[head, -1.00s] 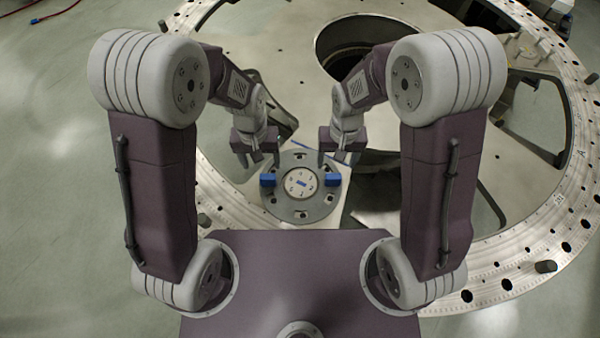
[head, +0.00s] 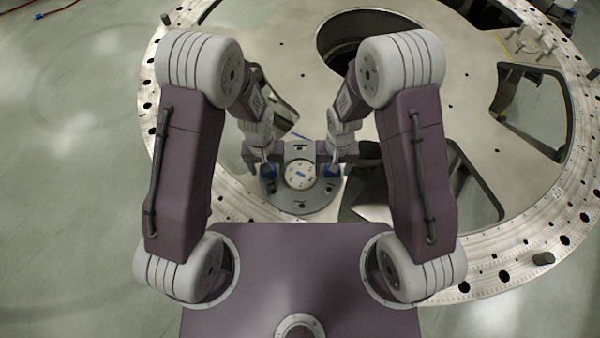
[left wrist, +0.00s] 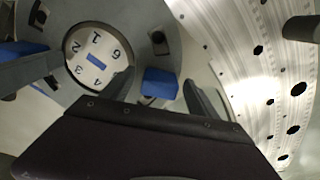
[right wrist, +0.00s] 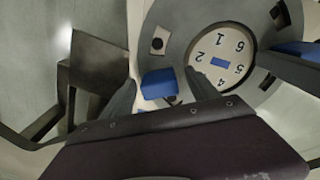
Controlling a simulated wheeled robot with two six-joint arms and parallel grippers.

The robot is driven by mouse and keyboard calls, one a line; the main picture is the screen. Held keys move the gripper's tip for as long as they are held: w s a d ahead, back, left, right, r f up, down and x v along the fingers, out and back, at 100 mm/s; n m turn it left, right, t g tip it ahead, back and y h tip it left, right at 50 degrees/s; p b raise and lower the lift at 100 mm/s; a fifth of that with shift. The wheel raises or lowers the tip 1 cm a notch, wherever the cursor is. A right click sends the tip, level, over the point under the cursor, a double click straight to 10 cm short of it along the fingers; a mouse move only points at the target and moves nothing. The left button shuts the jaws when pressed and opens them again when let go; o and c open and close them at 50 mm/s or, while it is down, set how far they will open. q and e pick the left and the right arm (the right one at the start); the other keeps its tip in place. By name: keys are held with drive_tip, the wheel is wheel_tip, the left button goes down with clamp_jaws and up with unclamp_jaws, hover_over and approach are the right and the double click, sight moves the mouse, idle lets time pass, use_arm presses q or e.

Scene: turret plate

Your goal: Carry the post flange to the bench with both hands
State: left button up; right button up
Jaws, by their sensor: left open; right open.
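The post flange (head: 298,205) is a grey ring with a pale numbered disc at its middle and a blue grip block on either side. It lies on the large metal plate just ahead of my base. My left gripper (head: 267,170) is open at the left block, whose blue (left wrist: 160,83) shows between its fingers in the left wrist view. My right gripper (head: 333,170) is open at the right block, whose blue (right wrist: 158,84) shows between its fingers in the right wrist view. Whether any finger touches a block I cannot tell. I cannot make out a bench.
The large round turret plate (head: 440,120) has a drilled rim, a big round hole (head: 350,45) at the back and several angular cutouts. A dark post (head: 543,258) stands on the rim at right. Open floor (head: 70,200) lies to the left.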

use_arm(q)
drive_tip(key=shift+f, duration=0.15)
use_arm(e)
drive_tip(key=shift+w+f, duration=0.1)
drive_tip(key=shift+f, duration=0.05)
use_arm(q)
drive_tip(key=shift+c, duration=0.6)
use_arm(e)
drive_tip(key=shift+c, duration=0.6)
use_arm(q)
clamp_jaws()
use_arm(e)
clamp_jaws()
